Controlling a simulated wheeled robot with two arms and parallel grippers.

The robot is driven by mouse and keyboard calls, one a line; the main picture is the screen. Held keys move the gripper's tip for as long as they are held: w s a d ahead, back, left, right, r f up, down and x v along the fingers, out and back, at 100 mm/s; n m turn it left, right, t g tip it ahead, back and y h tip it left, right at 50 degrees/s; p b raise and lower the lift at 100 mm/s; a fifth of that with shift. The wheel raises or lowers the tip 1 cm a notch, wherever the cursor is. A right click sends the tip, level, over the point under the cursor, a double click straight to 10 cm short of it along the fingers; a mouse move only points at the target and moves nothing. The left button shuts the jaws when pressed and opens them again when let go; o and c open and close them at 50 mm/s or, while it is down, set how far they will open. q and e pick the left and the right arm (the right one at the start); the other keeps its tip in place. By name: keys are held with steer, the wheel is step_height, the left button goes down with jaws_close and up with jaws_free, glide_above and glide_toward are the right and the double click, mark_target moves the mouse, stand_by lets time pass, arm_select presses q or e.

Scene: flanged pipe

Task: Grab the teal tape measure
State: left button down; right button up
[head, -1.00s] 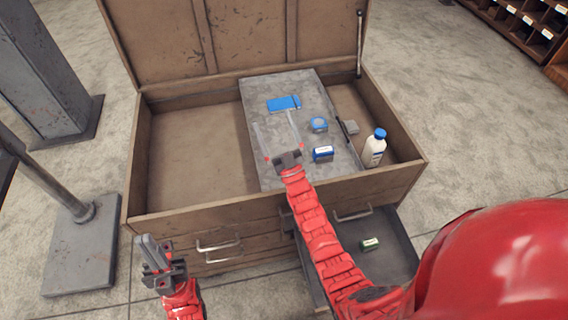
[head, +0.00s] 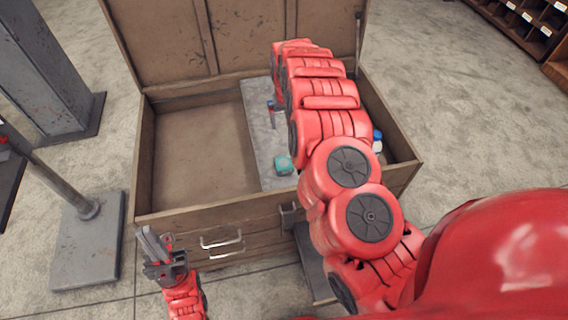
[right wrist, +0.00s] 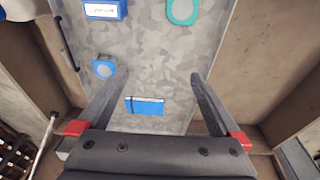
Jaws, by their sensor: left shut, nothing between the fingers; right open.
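The teal tape measure (head: 284,165) lies on the grey panel in the open chest, near its front edge, left of my right arm. In the right wrist view the teal tape measure (right wrist: 183,11) is at the top edge, partly cut off, beyond the fingers. My right gripper (right wrist: 158,80) is open and empty above the panel, its fingers wide apart. In the head view my right arm hides most of that gripper. My left gripper (head: 150,243) is shut and empty, in front of the chest at lower left.
On the grey panel (head: 257,120), the right wrist view shows a blue tape measure (right wrist: 104,68), a flat blue box (right wrist: 145,105) and a blue-white box (right wrist: 104,8). A bottle (head: 377,141) stands at the chest's right. The left compartment (head: 205,140) is empty.

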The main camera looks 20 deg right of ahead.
steer(key=r+g, duration=0.2)
glide_above(284, 163)
steer(key=shift+y, duration=0.4)
steer(key=f, duration=0.3)
steer(key=f+p, duration=0.1)
steer(key=f, duration=0.3)
steer(key=w+f, duration=0.1)
steer(key=f, duration=0.3)
steer(key=shift+d+p, duration=0.3)
steer(key=shift+p, duration=0.05)
steer(key=shift+s+a+f, duration=0.1)
steer(key=shift+s+f, duration=0.15)
steer(key=shift+f, duration=0.65)
steer(key=shift+s+a+f, duration=0.1)
steer(key=shift+s+f, duration=0.05)
steer(key=shift+f, duration=0.4)
steer(key=shift+s+a+f, duration=0.1)
steer(key=shift+s+f, duration=0.05)
steer(key=shift+f, duration=0.4)
step_height(284, 163, down, 2)
steer(key=shift+f+b, duration=0.15)
steer(key=shift+b, duration=0.7)
steer(key=shift+w, duration=0.15)
steer(key=c, duration=1.6)
